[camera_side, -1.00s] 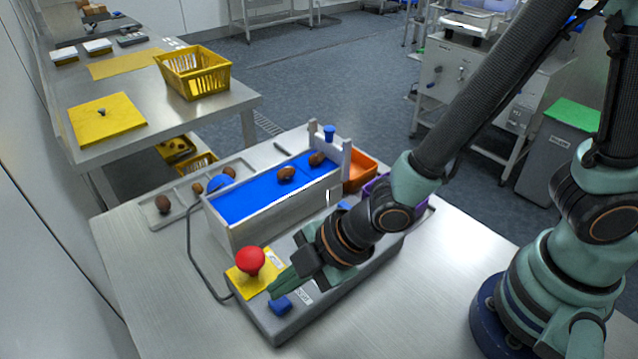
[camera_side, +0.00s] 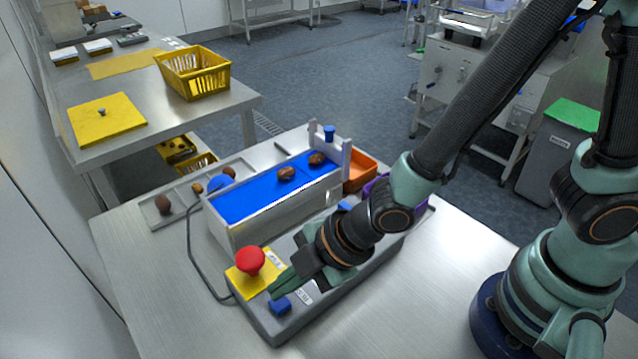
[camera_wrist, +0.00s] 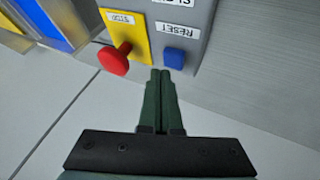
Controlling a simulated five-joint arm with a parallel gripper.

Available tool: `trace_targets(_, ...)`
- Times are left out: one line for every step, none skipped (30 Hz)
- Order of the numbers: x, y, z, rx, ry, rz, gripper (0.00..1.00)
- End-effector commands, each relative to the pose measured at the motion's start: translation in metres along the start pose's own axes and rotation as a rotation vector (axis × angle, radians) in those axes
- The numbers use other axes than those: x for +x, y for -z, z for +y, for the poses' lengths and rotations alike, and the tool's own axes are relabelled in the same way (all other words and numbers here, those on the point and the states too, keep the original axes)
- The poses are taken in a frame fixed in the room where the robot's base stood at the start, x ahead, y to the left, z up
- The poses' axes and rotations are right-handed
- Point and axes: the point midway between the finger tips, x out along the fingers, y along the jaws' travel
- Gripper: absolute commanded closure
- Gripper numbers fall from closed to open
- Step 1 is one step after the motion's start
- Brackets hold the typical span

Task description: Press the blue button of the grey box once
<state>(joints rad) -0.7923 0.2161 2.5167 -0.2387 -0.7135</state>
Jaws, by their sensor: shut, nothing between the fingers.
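The grey box (camera_side: 335,293) lies along the front of the conveyor on the metal table; its panel also shows in the wrist view (camera_wrist: 192,12). A blue button (camera_side: 280,305) sits near its front end. In the wrist view this blue button (camera_wrist: 174,58) is beside a label reading RESET. Another blue button (camera_side: 345,206) shows farther back on the box, partly hidden by my arm. My gripper (camera_side: 274,291) is shut and empty, its tips close to the front blue button. In the wrist view my gripper's fingertips (camera_wrist: 161,72) are just beside that button; I cannot tell whether they touch.
A red mushroom button (camera_side: 250,260) on a yellow plate labelled STOP stands close left of my fingers. The blue conveyor belt (camera_side: 250,200) carries brown dates. A tray (camera_side: 180,212) with dates lies behind. An orange bin (camera_side: 362,174) is at the belt's far end.

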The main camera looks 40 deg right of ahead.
Motion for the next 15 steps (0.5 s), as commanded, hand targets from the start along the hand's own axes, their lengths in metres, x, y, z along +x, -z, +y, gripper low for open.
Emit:
trace_targets(0.0013,-0.0012,-0.0004,0.000,0.000,-0.001,1.00)
trace_targets(0.0020,-0.0017,-0.0006,0.000,0.000,-0.002,1.00)
trace_targets(0.0031,-0.0024,-0.0008,0.000,-0.001,-0.001,1.00)
trace_targets(0.0039,-0.0029,-0.0010,0.000,-0.001,-0.001,1.00)
trace_targets(0.0047,-0.0036,-0.0013,0.000,-0.001,-0.002,1.00)
trace_targets(0.0056,-0.0043,-0.0016,0.000,-0.001,-0.002,1.00)
trace_targets(0.0060,-0.0046,-0.0018,0.000,-0.001,-0.003,1.00)
trace_targets(0.0062,-0.0047,-0.0018,0.000,-0.001,-0.002,1.00)
trace_targets(0.0062,-0.0046,-0.0017,0.000,-0.002,-0.002,1.00)
trace_targets(0.0062,-0.0045,-0.0016,0.000,-0.002,-0.002,1.00)
trace_targets(0.0061,-0.0045,-0.0016,0.000,-0.002,-0.002,1.00)
trace_targets(0.0061,-0.0044,-0.0016,0.000,-0.002,-0.001,1.00)
trace_targets(0.0061,-0.0044,-0.0016,0.000,-0.002,-0.001,1.00)
trace_targets(0.0061,-0.0044,-0.0016,0.000,-0.002,-0.001,1.00)
trace_targets(0.0061,-0.0043,-0.0016,0.000,-0.002,-0.001,1.00)
